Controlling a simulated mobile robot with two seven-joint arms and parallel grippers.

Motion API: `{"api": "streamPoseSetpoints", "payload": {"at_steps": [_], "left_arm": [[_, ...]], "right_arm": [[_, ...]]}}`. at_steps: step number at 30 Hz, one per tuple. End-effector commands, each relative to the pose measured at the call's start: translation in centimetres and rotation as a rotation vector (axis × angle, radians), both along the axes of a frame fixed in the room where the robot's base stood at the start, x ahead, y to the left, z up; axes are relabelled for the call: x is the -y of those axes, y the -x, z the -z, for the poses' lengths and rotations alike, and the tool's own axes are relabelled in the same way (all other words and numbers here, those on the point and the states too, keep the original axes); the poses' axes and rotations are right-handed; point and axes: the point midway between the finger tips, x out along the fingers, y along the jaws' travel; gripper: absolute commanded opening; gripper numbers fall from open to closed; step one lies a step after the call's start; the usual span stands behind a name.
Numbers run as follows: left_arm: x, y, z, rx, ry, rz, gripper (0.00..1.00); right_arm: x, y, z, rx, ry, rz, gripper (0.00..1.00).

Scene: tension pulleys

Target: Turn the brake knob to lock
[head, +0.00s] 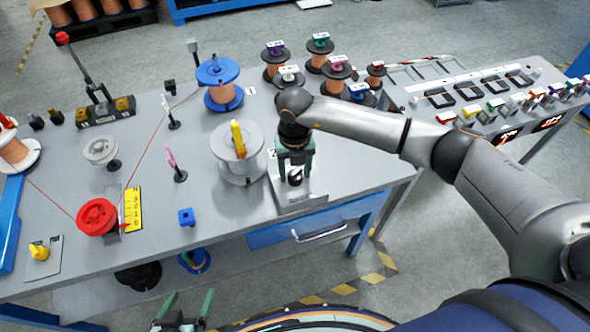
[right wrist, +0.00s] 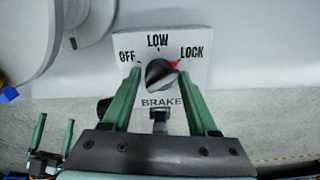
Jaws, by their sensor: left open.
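The brake knob (right wrist: 160,76) is a dark round knob on a light plate (right wrist: 197,97) marked OFF, LOW, LOCK and BRAKE. Its red pointer mark is at the upper right, towards the LOCK label. In the head view the knob (head: 295,177) sits on its plate (head: 299,199) at the front of the grey table. My right gripper (head: 295,163) points down over it. In the right wrist view its green fingers (right wrist: 160,75) stand apart on either side of the knob, with gaps visible. My left gripper (head: 189,298) is open and empty below the table front.
A grey spool with a yellow handle (head: 239,140) stands just left of the brake plate. A blue-flanged copper spool (head: 218,82) and several other spools are behind. A red pulley (head: 97,217) carries the wire at left. A blue drawer (head: 275,236) is below.

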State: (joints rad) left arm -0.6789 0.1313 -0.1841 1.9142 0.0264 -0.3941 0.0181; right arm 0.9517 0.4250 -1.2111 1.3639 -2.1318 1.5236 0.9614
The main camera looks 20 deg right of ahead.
Motion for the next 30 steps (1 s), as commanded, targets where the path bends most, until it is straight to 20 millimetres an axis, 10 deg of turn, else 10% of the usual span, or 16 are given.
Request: {"api": "streamPoseSetpoints", "payload": {"at_steps": [14, 30], "left_arm": [[0.0, 0.0, 0.0, 0.0, 0.0, 0.0, 0.94], [0.0, 0.0, 0.7, 0.0, 0.0, 0.0, 0.94]], "right_arm": [[0.0, 0.0, -0.6, 0.001, -0.002, -0.001, 0.76], [0.0, 0.0, -10.7, 0.003, -0.001, 0.0, 0.76]]}}
